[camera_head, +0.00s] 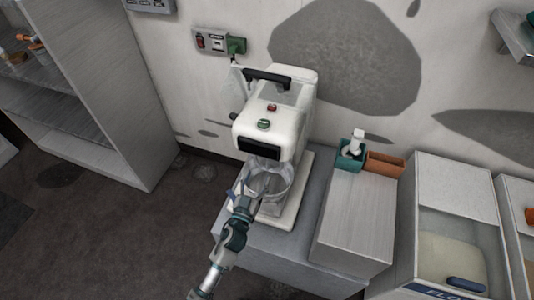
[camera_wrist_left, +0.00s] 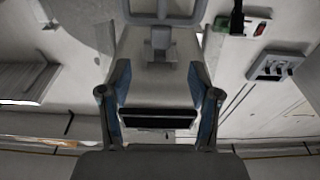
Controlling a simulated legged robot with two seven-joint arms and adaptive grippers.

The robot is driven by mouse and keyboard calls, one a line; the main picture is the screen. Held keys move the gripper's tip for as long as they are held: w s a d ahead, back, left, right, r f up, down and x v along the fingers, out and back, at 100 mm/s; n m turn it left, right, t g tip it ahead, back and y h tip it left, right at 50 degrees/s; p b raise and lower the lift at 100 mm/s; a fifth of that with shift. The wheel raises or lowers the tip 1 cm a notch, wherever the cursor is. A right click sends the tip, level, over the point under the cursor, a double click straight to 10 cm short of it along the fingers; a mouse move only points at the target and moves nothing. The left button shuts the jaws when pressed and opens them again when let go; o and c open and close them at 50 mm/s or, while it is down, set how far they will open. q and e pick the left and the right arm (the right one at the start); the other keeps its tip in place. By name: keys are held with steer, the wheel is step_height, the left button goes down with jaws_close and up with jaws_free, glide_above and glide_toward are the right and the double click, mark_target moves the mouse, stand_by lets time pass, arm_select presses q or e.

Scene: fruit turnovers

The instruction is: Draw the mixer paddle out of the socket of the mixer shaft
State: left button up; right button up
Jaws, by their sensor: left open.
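The white mixer (camera_head: 277,106) stands upright with its head over a metallic bowl (camera_head: 284,187). My left gripper (camera_head: 245,190) is at the bowl's front left side, below the mixer head. In the left wrist view the gripper (camera_wrist_left: 158,78) has its two blue-grey fingers spread apart with nothing between them. Beyond the fingers the mixer's dark front panel (camera_wrist_left: 158,118) shows. A grey shaft piece (camera_wrist_left: 161,39) and a grey open frame, which looks like the mixer paddle (camera_wrist_left: 160,18), show above it. The join between paddle and socket is too small to tell. My right gripper is out of view.
The mixer stands on a grey counter (camera_head: 317,190). To its right are a raised box (camera_head: 355,215), a teal container (camera_head: 350,157), an orange box (camera_head: 384,164) and a white bin (camera_head: 452,180). A shelf unit (camera_head: 110,115) is at the left. A wall outlet (camera_head: 212,41) is behind.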

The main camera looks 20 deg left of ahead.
arm_select(q)
steer(key=w, duration=0.3)
steer(key=w+r, duration=0.1)
steer(key=w, duration=0.6)
steer(key=shift+w+d+r+b, duration=0.1)
steer(key=shift+w+r+b, duration=0.05)
steer(key=shift+r+b, duration=0.15)
steer(key=shift+w+r, duration=0.1)
steer(key=shift+w, duration=0.55)
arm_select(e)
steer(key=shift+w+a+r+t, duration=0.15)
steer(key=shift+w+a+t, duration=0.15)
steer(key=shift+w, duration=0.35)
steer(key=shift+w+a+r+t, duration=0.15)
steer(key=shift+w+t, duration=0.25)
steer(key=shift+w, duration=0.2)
arm_select(q)
jaws_close()
steer(key=shift+s, duration=0.1)
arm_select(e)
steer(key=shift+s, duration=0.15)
